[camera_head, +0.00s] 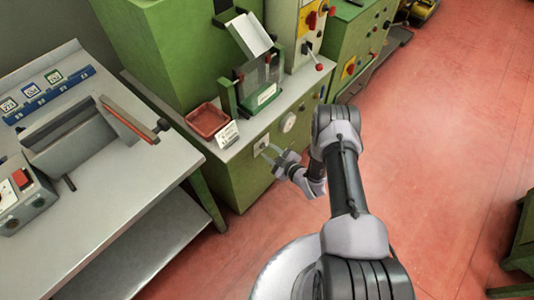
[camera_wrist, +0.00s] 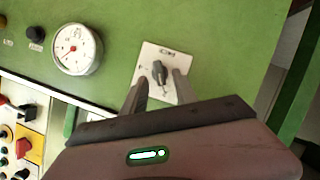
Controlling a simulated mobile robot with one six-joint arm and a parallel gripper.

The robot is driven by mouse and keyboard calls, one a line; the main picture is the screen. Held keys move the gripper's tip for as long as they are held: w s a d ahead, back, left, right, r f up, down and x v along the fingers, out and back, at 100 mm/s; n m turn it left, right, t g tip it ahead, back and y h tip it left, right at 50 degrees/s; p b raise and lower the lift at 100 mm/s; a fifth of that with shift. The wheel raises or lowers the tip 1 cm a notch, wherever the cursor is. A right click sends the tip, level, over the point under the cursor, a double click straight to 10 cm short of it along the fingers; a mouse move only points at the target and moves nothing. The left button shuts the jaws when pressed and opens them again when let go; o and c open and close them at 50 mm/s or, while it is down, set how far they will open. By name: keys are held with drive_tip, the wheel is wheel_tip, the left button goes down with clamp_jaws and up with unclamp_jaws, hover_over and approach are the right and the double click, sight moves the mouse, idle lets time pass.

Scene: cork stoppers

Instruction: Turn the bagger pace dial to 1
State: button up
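A dark grey dial knob (camera_wrist: 159,73) sits on a white plate (camera_wrist: 147,57) on the green machine front in the wrist view. I take it to be the bagger pace dial; the marks on its plate are too small to read. The plate also shows in the head view (camera_head: 261,143). My gripper (camera_wrist: 160,79) is open, with one fingertip on each side of the knob and gaps visible between them. In the head view my gripper (camera_head: 273,155) reaches to the machine front at the plate.
A round white gauge (camera_wrist: 77,50) with a red needle and a black knob (camera_wrist: 35,34) are on the same panel. Above, the counter holds a red tray (camera_head: 207,120) and a small sign card (camera_head: 227,135). A grey bench (camera_head: 100,180) stands at left. Red floor is open at right.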

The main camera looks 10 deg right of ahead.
drive_tip(key=shift+x, duration=1.15)
clamp_jaws()
drive_tip(key=shift+n, duration=0.3)
drive_tip(key=n+t, duration=0.1)
drive_tip(key=n, duration=0.2)
drive_tip(key=n+t+h, duration=0.1)
drive_tip(key=n+t, duration=0.1)
drive_tip(key=f+n+t, duration=0.1)
drive_tip(key=n, duration=0.2)
drive_tip(key=shift+s+a+n+t+h, duration=0.15)
drive_tip(key=shift+n+t+h, duration=0.15)
drive_tip(key=shift+h, duration=0.1)
